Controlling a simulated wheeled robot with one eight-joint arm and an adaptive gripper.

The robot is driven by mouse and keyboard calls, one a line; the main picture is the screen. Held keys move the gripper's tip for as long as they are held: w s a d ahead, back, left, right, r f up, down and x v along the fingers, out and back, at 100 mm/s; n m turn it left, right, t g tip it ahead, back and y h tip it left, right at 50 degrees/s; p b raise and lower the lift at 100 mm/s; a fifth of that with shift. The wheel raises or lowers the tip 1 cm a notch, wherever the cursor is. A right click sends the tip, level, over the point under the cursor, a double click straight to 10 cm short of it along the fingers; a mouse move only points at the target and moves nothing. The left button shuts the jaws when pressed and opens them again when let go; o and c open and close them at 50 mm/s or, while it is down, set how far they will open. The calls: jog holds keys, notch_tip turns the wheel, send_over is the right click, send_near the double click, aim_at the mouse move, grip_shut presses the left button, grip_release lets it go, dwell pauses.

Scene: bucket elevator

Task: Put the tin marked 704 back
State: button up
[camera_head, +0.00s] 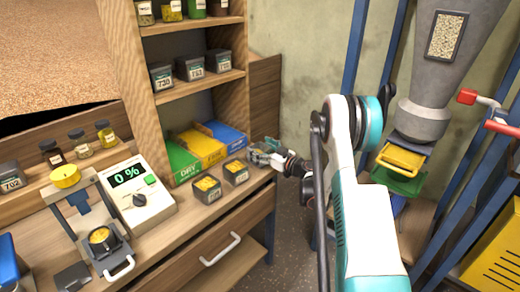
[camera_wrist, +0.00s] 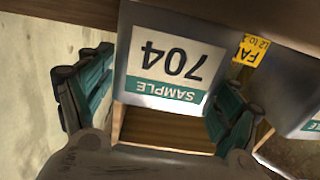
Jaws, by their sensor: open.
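The tin marked 704 (camera_wrist: 158,95) fills the middle of the wrist view. It is grey, with a white and green SAMPLE label that appears upside down. My gripper (camera_wrist: 160,85) is open, with one finger at each side of this tin in the picture; I see no clear contact. In the head view my gripper (camera_head: 262,153) is at the counter's right end, just right of two small grey tins with yellow tops. The closer of them (camera_head: 236,173) appears to be the 704 tin, but its number is too small to read there.
The other counter tin (camera_head: 207,190) stands close beside it. Behind them are green, yellow and blue bins (camera_head: 201,150). Several tins (camera_head: 195,68) stand on the shelf above. A meter reading 0 % (camera_head: 139,196) is at left. The bucket elevator's hopper (camera_head: 440,70) is at right.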

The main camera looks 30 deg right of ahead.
jog(key=shift+r, duration=0.2)
jog(key=p+v, duration=0.3)
jog(key=v, duration=0.9)
jog(key=shift+p, duration=0.4)
jog(key=shift+c, duration=0.6)
